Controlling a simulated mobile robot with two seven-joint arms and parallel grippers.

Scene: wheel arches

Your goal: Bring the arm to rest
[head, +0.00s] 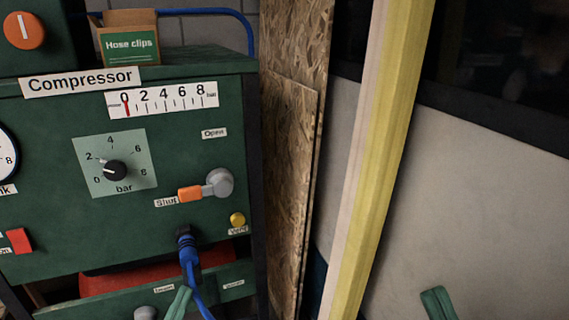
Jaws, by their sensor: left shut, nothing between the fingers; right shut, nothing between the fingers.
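My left gripper (178,303) shows as a green tip at the bottom edge, shut and empty. It overlaps the lower front of the compressor in the picture, beside a blue hose (190,268); I cannot tell whether they touch. My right gripper (438,303) shows as a green tip at the bottom right, shut and empty, in front of the pale panel. The rest of both arms is out of view.
The green compressor (60,250) fills the left. Its orange-handled valve (207,188) points to "Shut", and its red scale pointer is at 0. A hose clips box (130,42) stands on top. A chipboard sheet (290,150) and yellow post (385,150) stand upright in the middle.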

